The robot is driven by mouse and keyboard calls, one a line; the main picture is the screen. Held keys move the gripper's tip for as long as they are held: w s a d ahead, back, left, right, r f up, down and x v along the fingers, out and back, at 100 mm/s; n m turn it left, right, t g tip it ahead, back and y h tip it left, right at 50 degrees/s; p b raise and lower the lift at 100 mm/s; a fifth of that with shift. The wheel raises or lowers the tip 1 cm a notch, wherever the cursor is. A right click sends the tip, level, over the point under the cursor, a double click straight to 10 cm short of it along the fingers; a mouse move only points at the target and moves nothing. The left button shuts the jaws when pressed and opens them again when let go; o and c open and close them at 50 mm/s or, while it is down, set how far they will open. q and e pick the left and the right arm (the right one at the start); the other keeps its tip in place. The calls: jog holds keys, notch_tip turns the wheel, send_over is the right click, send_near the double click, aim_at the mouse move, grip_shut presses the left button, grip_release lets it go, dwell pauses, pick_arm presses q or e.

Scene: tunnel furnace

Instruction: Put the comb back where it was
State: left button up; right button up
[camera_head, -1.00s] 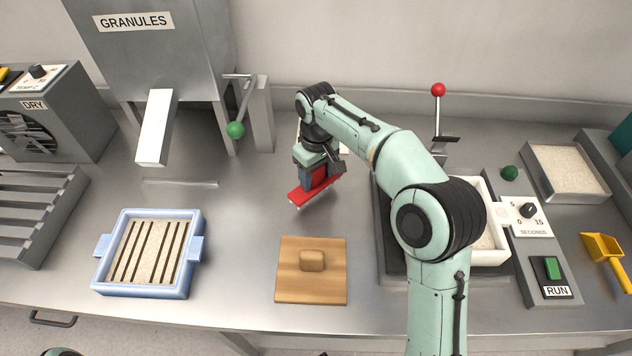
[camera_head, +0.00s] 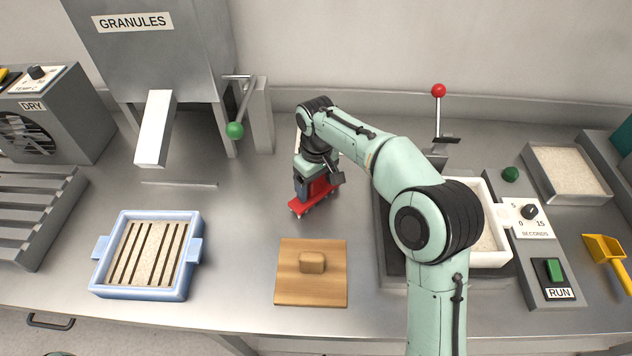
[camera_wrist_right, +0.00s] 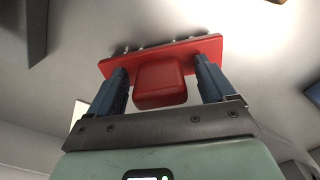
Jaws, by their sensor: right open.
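The red comb (camera_head: 299,207) is on the steel bench, left of the press and behind the wooden lid (camera_head: 330,290). Its short teeth appear to point down at the bench. My right gripper (camera_head: 316,188) is over the comb. In the right wrist view, the open fingers (camera_wrist_right: 161,68) stand on both sides of the comb's block-like grip (camera_wrist_right: 160,85), with a gap on each side. The comb's long bar (camera_wrist_right: 160,58) lies beyond the fingertips. My left gripper is out of view.
A blue frame mould (camera_head: 140,290) with grooved granules sits at front left. The granules hopper (camera_head: 150,60) stands behind it. A white box (camera_head: 490,257) sits at right under my arm, beside the run panel (camera_head: 541,280). Bare bench lies between mould and comb.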

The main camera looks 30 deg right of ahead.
notch_tip(320, 180, up, 12)
jog(key=p, duration=0.3)
jog(key=shift+r, duration=0.15)
jog(key=shift+s, duration=0.1)
dwell(0.3)
